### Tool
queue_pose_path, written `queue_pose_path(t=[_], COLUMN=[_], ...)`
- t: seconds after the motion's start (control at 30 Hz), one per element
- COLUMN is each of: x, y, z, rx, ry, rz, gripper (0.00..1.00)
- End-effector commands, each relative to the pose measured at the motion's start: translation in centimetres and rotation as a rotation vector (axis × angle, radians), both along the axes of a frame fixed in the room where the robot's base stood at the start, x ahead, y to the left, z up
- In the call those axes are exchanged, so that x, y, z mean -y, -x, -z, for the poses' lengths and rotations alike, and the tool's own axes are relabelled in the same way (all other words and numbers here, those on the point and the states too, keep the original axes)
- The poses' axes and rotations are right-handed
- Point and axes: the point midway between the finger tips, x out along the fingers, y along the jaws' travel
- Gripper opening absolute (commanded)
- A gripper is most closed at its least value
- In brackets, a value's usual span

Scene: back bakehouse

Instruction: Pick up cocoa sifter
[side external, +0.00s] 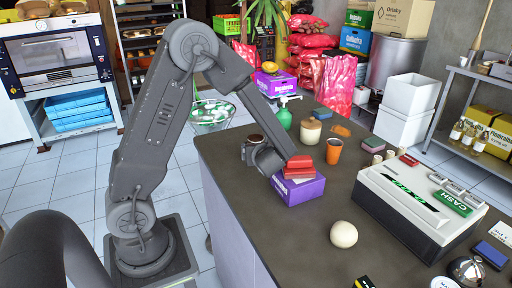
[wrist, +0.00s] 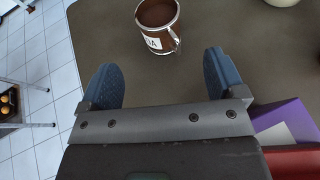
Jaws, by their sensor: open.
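The cocoa sifter (wrist: 157,22) is a brown cup with a pale label, a metal handle on its right and dark brown contents at its top. It stands upright on the dark counter, at the top middle of the wrist view. In the side view its dark top (side external: 255,138) shows just behind my gripper (side external: 262,156), which hides its lower part. In the wrist view my gripper (wrist: 158,62) is open and empty, its two blue-grey fingers wide apart. The sifter is ahead of the fingertips, roughly centred between them, with a gap.
A purple box (side external: 300,190) with red items (side external: 298,166) on it sits close beside my gripper. A cash register (side external: 415,205) is at right. The counter's left edge is near.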

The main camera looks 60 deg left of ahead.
Motion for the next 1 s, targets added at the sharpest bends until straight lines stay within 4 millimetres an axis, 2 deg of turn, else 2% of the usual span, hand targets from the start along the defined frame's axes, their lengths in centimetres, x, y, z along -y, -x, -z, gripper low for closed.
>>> queue_pose_path(t=[0.13,0.4,0.7,1.0], x=[-2.3,-4.1,-7.8,-8.3], y=[-0.7,-1.4,-2.7,-3.0], z=[1.0,1.8,3.4,3.7], rx=[-0.001,0.0,0.002,0.002], ry=[0.002,0.003,0.003,0.004], rz=[-0.004,-0.002,-0.003,0.0], gripper=[0.89,0.89,0.89,0.89])
